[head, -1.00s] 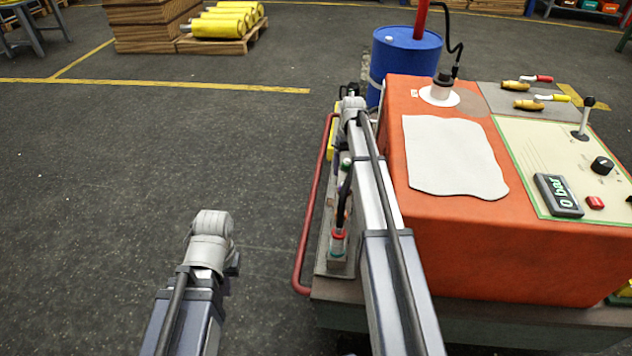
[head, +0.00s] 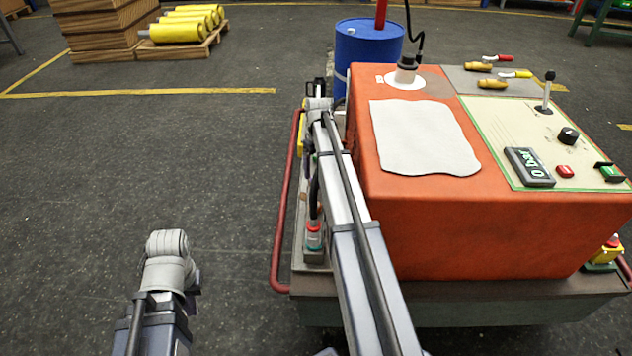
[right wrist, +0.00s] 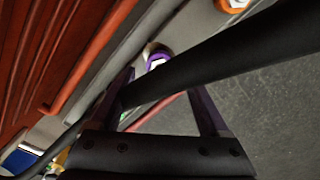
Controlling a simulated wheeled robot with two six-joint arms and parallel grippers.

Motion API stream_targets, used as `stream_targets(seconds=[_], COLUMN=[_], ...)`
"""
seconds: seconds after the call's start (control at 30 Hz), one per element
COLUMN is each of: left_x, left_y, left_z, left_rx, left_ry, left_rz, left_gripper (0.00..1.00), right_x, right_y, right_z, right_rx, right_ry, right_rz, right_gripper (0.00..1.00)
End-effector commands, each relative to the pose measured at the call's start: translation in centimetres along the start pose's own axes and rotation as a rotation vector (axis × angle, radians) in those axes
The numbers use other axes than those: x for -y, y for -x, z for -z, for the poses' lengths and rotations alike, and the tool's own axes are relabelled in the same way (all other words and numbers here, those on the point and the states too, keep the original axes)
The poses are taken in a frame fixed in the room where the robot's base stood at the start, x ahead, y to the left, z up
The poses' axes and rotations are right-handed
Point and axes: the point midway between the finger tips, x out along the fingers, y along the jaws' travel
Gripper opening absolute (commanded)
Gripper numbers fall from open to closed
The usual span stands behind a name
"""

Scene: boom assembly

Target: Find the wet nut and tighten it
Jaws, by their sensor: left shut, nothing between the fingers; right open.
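A purple nut (right wrist: 157,60) with a pale centre sits on the side of the machine in the right wrist view. An orange nut (right wrist: 235,4) shows at the top edge there. A black hose (right wrist: 215,62) crosses between the open fingers of my right gripper (right wrist: 165,95), close to the camera. I cannot tell which nut is wet.
The orange machine (head: 480,235) carries a white sheet (head: 422,137), a display (head: 529,167) reading 0 bar and a lever (head: 546,92). A red rail (head: 284,205) edges its left side. A blue barrel (head: 366,55) stands behind.

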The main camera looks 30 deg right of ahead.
Motion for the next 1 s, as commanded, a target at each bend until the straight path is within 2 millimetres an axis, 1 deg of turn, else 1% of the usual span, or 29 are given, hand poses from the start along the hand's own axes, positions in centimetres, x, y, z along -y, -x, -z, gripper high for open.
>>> stream_targets(seconds=[0.03, 0.2, 0.33, 0.57, 0.6, 1.0], left_x=[-0.1, -0.4, -0.4, -0.4, -0.4, -0.4], left_y=[-1.4, -3.1, -3.5, -3.4, -3.4, -3.4], left_z=[0.1, 0.2, 0.3, 0.2, 0.2, 0.2], left_rx=[0.0, -0.002, -0.002, -0.002, -0.002, -0.002], left_ry=[-0.001, -0.005, -0.006, -0.006, -0.006, -0.006], left_rz=[0.001, -0.002, -0.003, -0.003, -0.003, -0.003], left_gripper=[0.0, 0.0, 0.0, 0.0, 0.0, 0.0], right_x=[0.0, 0.0, 0.0, 0.0, 0.0, 0.0], right_y=[-1.4, -3.1, -3.6, -3.4, -3.4, -3.4], right_z=[0.0, 0.0, 0.0, 0.0, 0.0, 0.0], right_rx=[0.0, 0.0, 0.0, 0.0, 0.0, 0.0], right_ry=[0.0, 0.0, 0.0, 0.0, 0.0, 0.0], right_rz=[0.0, 0.0, 0.0, 0.0, 0.0, 0.0], right_gripper=[0.79, 0.79, 0.79, 0.79, 0.78, 0.33])
